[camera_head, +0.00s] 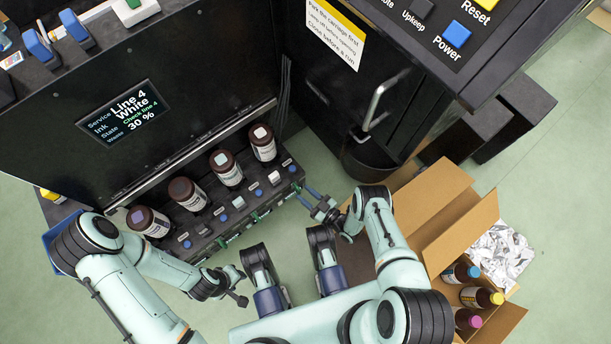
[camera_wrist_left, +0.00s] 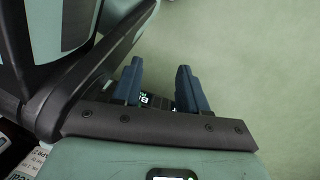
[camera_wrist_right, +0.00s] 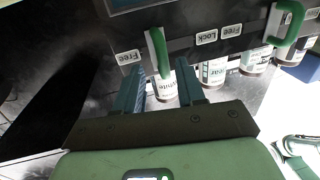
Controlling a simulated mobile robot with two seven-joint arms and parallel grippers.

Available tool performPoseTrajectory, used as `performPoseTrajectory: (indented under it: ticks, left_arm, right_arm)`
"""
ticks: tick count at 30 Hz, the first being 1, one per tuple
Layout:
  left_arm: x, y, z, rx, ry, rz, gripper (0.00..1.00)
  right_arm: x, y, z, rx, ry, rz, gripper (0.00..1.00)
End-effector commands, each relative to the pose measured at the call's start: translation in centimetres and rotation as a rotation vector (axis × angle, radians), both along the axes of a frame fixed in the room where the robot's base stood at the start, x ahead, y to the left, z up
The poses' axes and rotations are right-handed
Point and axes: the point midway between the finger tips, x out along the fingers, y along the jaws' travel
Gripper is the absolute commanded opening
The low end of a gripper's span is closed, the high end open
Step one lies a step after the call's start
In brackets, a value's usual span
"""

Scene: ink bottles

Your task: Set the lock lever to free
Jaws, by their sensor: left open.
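The lock lever by the white bottle is a green handle (camera_wrist_right: 158,52) on the rack's dark front edge, in the right wrist view. A "Free" label (camera_wrist_right: 130,57) is on its left and a "Lock" label (camera_wrist_right: 207,37) on its right. I cannot tell which setting it is at. My right gripper (camera_head: 306,194) is at the rack's right end; in its wrist view the open fingers (camera_wrist_right: 161,65) stand on either side of the lever. Contact is unclear. My left gripper (camera_head: 238,274) is open and empty in front of the rack; its fingers (camera_wrist_left: 158,72) show over the floor.
Several ink bottles stand in the rack, including a white-capped-label one (camera_head: 262,143) at the right end. Another green lever (camera_wrist_right: 288,22) is nearby. The display (camera_head: 122,112) reads "Line 4 White". A cardboard box (camera_head: 447,225) with bottles stands right; a bin (camera_head: 367,160) stands behind.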

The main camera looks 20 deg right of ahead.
Motion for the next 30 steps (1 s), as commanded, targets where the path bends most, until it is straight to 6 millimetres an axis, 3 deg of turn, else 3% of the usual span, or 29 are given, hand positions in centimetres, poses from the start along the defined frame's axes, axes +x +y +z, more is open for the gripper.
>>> performPoseTrajectory:
  ticks: [15,21,30]
  left_arm:
    - [4.4,-0.6,3.3,0.009,-0.146,-0.013,0.43]
    - [5.0,-0.7,3.7,0.009,-0.166,-0.013,0.43]
    - [5.1,-0.7,3.7,0.009,-0.168,-0.014,0.43]
  right_arm:
    - [-9.0,-5.5,0.1,-0.002,0.003,-0.005,0.39]
    - [-10.6,-6.5,0.1,-0.003,0.001,-0.004,0.39]
    - [-10.9,-6.7,0.0,-0.003,0.001,-0.003,0.39]
